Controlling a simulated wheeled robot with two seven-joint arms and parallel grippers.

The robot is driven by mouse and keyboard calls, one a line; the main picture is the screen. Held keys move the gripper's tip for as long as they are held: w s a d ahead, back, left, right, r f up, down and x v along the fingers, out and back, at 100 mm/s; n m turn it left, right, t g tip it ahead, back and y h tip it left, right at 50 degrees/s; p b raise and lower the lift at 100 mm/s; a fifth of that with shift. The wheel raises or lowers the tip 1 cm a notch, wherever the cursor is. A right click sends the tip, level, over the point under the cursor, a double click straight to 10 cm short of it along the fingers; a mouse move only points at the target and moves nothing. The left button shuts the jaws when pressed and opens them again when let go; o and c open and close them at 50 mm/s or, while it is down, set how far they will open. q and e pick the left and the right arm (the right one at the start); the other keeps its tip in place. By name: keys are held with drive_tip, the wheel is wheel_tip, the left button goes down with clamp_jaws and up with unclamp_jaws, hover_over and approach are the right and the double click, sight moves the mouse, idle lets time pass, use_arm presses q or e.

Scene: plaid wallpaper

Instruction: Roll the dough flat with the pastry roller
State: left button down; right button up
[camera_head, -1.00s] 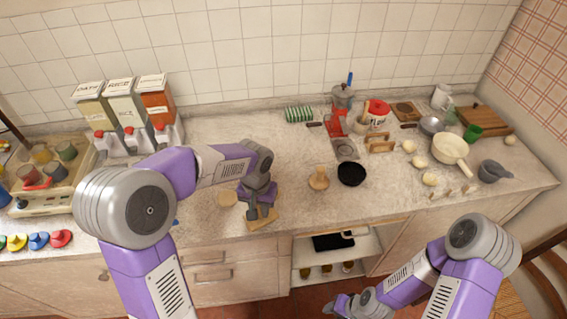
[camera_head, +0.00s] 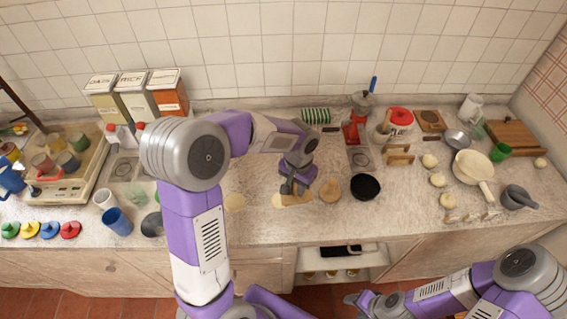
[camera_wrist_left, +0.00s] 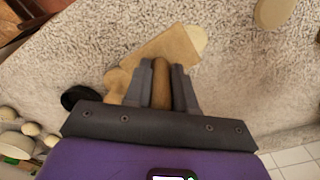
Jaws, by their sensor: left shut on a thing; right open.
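My left gripper (camera_head: 290,186) is shut on the upright handle of the wooden pastry roller (camera_head: 298,198). In the left wrist view the gripper (camera_wrist_left: 163,75) has the handle between its fingers, and the roller head (camera_wrist_left: 170,46) lies crosswise beyond them. A pale flat piece of dough (camera_head: 278,201) shows at the roller's left end, partly hidden by it; it also shows in the left wrist view (camera_wrist_left: 198,38). A second pale flat disc (camera_head: 234,203) lies further left on the counter. My right gripper (camera_head: 358,302) is open and empty, low in front of the cabinets.
A wooden turned object (camera_head: 330,191) and a black bowl (camera_head: 365,187) stand close right of the roller. Several pale balls (camera_head: 438,180) and a cream pan (camera_head: 472,166) are further right. Cups (camera_head: 117,221) stand at left. The counter front near the roller is clear.

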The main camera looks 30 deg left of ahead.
use_arm(q)
drive_tip(key=shift+m, duration=0.8)
drive_tip(key=a+r+p, duration=0.2)
drive_tip(key=p, duration=0.1)
drive_tip(key=a+r+p, duration=0.2)
drive_tip(key=a, duration=0.1)
drive_tip(key=shift+s+p, duration=0.15)
drive_tip(key=shift+p, duration=0.25)
use_arm(e)
wheel_tip(320, 180, up, 8)
use_arm(q)
wheel_tip(320, 180, down, 6)
drive_tip(key=b, duration=0.4)
drive_tip(key=shift+a+f, duration=0.2)
drive_tip(key=shift+a, duration=0.1)
use_arm(e)
drive_tip(key=shift+w+f, duration=0.1)
drive_tip(key=shift+f, duration=2.15)
use_arm(q)
drive_tip(key=shift+f+b, duration=0.35)
drive_tip(key=shift+f, duration=0.05)
use_arm(e)
drive_tip(key=shift+f, duration=0.4)
drive_tip(key=shift+r, duration=0.1)
